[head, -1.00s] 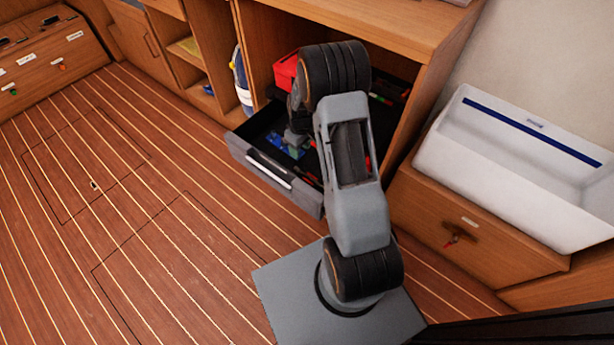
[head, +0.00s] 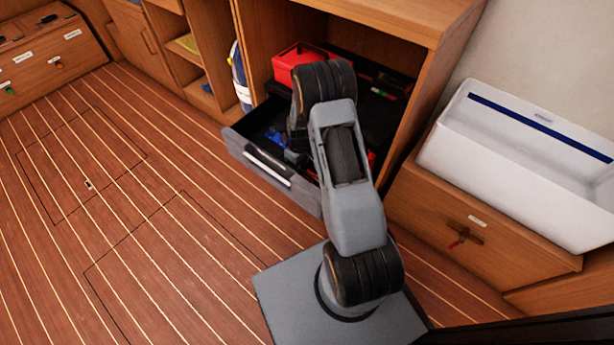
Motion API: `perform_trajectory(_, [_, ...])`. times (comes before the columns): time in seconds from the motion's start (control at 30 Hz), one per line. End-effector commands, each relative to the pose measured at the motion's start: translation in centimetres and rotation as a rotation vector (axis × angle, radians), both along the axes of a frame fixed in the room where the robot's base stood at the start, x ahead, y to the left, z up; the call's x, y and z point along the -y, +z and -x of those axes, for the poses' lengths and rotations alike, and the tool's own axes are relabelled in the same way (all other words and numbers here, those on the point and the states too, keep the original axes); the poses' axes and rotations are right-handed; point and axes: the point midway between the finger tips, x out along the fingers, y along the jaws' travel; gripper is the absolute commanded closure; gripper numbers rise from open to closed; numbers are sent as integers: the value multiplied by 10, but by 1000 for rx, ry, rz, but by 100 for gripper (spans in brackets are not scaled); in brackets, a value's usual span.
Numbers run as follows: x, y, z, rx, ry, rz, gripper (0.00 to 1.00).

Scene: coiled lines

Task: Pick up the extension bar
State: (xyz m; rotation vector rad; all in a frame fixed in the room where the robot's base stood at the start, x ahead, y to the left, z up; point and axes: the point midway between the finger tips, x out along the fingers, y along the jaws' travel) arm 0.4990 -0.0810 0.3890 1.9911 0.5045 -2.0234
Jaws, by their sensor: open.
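The open grey drawer (head: 262,163) holds several small tools and parts, in blue, red and green. I cannot pick out the extension bar among them. My arm leans over the drawer and covers much of its inside. My gripper (head: 296,158) points down into the drawer, and only a small grey part of it shows beside my wrist. Its fingertips are mostly hidden; it is open, and I see nothing held in it.
A white bin (head: 520,165) sits at the right on a wooden cabinet (head: 470,232). A blue and white bottle (head: 240,78) stands left of the drawer.

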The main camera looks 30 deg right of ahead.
Motion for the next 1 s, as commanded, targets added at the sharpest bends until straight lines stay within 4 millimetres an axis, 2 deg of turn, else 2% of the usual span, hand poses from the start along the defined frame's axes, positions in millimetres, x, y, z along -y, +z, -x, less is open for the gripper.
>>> perform_trajectory(0.03, [0,-5,0,1,0,0,51])
perform_trajectory(0.27, [0,-5,-1,2,0,0,52])
perform_trajectory(0.77, [0,-4,0,2,0,0,100])
perform_trajectory(1.0, [0,-4,0,2,0,0,100])
